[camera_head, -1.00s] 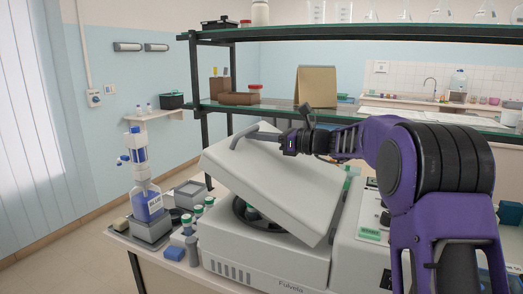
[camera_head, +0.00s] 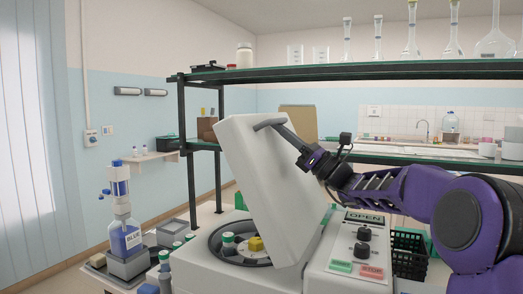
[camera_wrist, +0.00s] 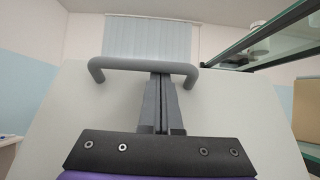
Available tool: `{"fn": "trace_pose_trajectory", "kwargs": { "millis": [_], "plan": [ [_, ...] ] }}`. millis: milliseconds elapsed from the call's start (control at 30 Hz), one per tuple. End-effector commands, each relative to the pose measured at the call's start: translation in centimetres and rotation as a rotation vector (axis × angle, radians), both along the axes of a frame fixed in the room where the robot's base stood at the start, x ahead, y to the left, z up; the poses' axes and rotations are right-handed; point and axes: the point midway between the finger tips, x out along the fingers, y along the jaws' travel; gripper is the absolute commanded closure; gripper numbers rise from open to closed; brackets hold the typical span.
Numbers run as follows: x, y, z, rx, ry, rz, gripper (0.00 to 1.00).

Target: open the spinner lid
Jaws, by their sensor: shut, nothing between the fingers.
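The spinner (camera_head: 205,273) is a white benchtop machine. Its lid (camera_head: 262,190) stands tilted up steeply, hinged at the right side of the bowl. The open bowl shows a dark ring, a yellow piece (camera_head: 255,243) and a green-capped tube (camera_head: 228,243). The grey lid handle (camera_head: 270,124) is at the lid's upper edge. My gripper (camera_head: 291,137) is shut and empty, its fingertips at the handle. In the wrist view the closed fingers (camera_wrist: 161,85) reach under the handle bar (camera_wrist: 143,63) at its middle; whether they touch it I cannot tell.
A glass shelf (camera_head: 340,72) with glassware runs above. A blue bottle (camera_head: 124,236) stands at left. A dark basket (camera_head: 409,253) is at right.

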Motion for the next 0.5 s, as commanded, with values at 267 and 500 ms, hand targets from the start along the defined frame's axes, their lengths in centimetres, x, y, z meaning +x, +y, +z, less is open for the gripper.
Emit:
{"fn": "trace_pose_trajectory", "kwargs": {
  "millis": [267,500],
  "plan": [
    [-2.2,-6.5,1.4,0.233,-0.081,-0.002,1.00],
    [-3.8,-10.5,1.8,0.231,-0.083,-0.002,1.00]
  ]
}}
